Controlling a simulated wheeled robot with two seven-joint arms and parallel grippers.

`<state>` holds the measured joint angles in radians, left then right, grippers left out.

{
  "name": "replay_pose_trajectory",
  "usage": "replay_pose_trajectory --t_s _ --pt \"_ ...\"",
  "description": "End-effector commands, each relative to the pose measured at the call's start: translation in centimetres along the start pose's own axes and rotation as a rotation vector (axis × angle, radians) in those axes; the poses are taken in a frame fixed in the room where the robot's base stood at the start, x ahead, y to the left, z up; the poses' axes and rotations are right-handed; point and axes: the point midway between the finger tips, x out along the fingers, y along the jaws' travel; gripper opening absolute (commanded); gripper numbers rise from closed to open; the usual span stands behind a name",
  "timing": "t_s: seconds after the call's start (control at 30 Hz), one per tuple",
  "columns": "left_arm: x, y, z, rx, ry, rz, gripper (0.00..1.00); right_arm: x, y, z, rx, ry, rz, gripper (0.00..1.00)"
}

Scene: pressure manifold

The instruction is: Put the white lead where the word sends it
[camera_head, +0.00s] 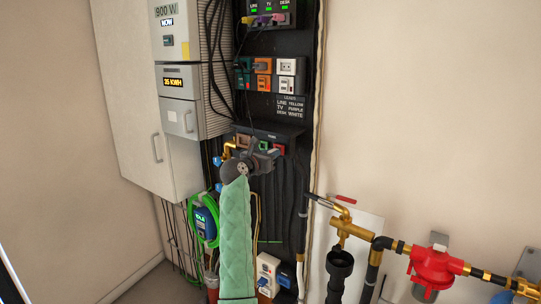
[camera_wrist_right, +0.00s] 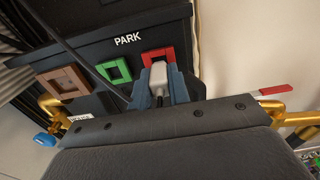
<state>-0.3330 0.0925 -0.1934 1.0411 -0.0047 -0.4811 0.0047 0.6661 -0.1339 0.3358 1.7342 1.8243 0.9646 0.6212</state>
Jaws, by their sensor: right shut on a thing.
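My right gripper (camera_head: 272,156) is at the PARK row, low on the dark panel. In the right wrist view its fingers (camera_wrist_right: 158,84) are shut on a pale plug, the white lead (camera_wrist_right: 157,74). The plug overlaps the lower part of the red-framed PARK socket (camera_wrist_right: 161,53); I cannot tell whether it is seated in it. A green-framed socket (camera_wrist_right: 114,69) and a brown-framed socket (camera_wrist_right: 63,82) sit to its left. A label card (camera_head: 290,107) reads LINE yellow, TV purple, DESK white. The top block (camera_head: 267,7) is marked LINE, TV and DESK. My left gripper is out of view.
Teal, orange and white socket units (camera_head: 263,75) sit mid-panel. Black cables hang left of them. A grey cabinet (camera_head: 150,110) stands at left. Brass pipework with a red lever (camera_head: 345,199) and a red regulator (camera_head: 435,268) are at lower right. The upper right wall is bare.

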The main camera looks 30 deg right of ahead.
Motion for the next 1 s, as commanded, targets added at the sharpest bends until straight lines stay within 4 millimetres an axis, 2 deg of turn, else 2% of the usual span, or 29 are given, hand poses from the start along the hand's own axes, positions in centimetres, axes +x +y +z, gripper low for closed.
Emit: replay_pose_trajectory --t_s 0.47,0.67,0.93,1.0 --pt "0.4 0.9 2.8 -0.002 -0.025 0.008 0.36 0.0 0.0 0.0 0.001 -0.002 0.001 0.0" --pt "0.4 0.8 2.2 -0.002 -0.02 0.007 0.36 0.0 0.0 0.1 0.001 -0.004 0.001 0.0" --pt "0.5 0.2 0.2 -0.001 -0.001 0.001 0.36 0.0 0.0 0.1 0.001 -0.004 0.001 0.0" --pt "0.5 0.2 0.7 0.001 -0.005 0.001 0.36 0.0 0.0 0.1 0.001 -0.004 0.001 0.0"
